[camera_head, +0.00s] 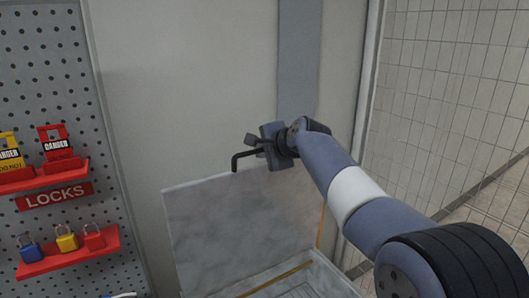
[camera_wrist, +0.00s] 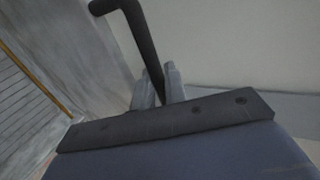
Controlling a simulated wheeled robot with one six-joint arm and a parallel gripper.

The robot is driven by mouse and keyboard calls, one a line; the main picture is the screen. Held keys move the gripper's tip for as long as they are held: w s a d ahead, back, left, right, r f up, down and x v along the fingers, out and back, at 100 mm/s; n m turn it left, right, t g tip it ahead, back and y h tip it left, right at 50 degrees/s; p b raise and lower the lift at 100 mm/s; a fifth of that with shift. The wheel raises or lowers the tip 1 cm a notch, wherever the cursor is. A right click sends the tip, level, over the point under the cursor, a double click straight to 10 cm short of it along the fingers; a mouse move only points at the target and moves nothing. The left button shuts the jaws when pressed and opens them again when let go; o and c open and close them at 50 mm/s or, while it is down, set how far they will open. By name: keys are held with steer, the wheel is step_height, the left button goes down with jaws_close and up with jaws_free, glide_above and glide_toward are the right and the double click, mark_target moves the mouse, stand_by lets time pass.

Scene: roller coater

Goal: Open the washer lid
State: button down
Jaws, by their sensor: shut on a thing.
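The washer lid (camera_head: 235,228) is a mottled grey panel, standing raised and steeply tilted in the head view. Its bent black handle (camera_head: 236,162) is at the upper edge. My gripper (camera_head: 264,146) is at that edge, shut on the handle. In the wrist view the two grey fingers (camera_wrist: 159,86) close around the black bar (camera_wrist: 136,26), and the lid (camera_wrist: 85,75) lies to the left. The washer's body (camera_head: 325,279) shows below the lid at the bottom of the head view, mostly cut off. The fingertips are partly hidden in the head view.
A pale wall panel (camera_head: 180,100) with a grey vertical strip (camera_head: 299,60) stands behind the lid. A pegboard (camera_head: 45,100) with red shelves, padlocks and danger tags is at the left. A tiled wall (camera_head: 450,100) is at the right.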

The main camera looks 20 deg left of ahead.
stand_by(0.3)
steer(key=c, duration=1.8)
jaws_free()
steer(key=shift+r, duration=0.1)
steer(key=b+v, duration=0.3)
steer(key=v, duration=0.7)
steer(key=shift+s+d+r, duration=0.1)
steer(key=shift+s+d, duration=0.15)
steer(key=p+x, duration=0.3)
steer(key=x, duration=0.7)
steer(key=shift+w+a, duration=0.25)
steer(key=shift+a, duration=0.05)
steer(key=shift+s+d+f, duration=0.1)
steer(key=shift+d+f, duration=0.05)
steer(key=shift+f, duration=0.05)
